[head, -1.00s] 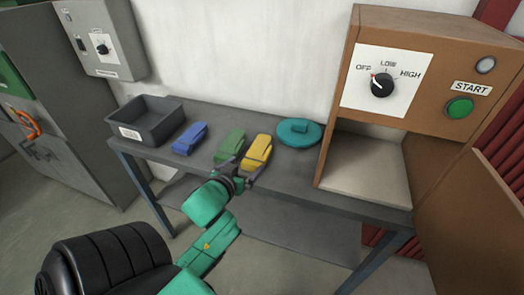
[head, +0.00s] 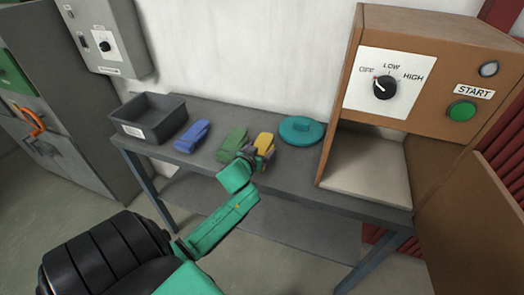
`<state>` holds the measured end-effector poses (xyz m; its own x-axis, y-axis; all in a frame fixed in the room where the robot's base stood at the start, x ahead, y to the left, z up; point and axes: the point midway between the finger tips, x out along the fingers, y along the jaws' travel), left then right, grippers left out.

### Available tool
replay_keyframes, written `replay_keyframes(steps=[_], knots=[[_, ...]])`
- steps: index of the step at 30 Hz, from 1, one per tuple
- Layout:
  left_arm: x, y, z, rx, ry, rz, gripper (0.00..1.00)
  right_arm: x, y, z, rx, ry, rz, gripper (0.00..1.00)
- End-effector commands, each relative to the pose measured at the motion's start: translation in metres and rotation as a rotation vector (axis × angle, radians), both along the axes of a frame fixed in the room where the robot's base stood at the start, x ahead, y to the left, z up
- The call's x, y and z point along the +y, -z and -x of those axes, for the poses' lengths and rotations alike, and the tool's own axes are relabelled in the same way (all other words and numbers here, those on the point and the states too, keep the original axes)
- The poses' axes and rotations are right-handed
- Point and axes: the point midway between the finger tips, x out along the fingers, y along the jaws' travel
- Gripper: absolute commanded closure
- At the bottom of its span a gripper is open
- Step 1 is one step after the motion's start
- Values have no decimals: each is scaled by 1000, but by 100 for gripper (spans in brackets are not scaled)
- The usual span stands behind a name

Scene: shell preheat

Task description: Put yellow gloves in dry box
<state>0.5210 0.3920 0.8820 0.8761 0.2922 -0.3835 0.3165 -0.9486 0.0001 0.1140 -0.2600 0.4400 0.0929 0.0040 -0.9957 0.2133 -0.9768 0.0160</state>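The yellow gloves (head: 264,141) lie on the grey table, between the green gloves and a teal round lid-like object. My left gripper (head: 260,157) is at their near end and hides part of them. Its fingertips are small and partly hidden, so I cannot tell whether they are closed on the gloves. A brown cabinet (head: 433,75) at the right has an OFF/LOW/HIGH dial (head: 384,87), a green START button (head: 463,111) and an open, empty bay (head: 365,165). No label reading dry box is visible. My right gripper is not in view.
Green gloves (head: 231,143) and blue gloves (head: 191,136) lie left of the yellow ones. A grey open bin (head: 148,135) stands at the table's left end. The teal lid-like object (head: 302,130) lies between the yellow gloves and the cabinet. The cabinet door (head: 475,220) stands open at right.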

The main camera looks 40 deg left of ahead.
Motion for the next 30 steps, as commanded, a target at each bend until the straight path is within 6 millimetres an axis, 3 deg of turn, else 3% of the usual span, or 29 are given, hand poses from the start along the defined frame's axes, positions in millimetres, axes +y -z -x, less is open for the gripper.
replay_keyframes(steps=[1,3,10,14,17,24,30], knots=[[0,-1,0,-1,0,0,65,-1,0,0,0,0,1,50],[0,-2,0,-3,1,-1,87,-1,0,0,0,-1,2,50],[0,-4,0,-4,0,-1,87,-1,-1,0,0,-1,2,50],[0,-16,-1,-7,0,-2,87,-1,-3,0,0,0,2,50],[0,-38,-1,-8,3,-4,87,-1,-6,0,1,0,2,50],[0,-127,0,-12,3,-5,87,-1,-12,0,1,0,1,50],[0,-184,0,-9,2,-5,87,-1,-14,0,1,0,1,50]])
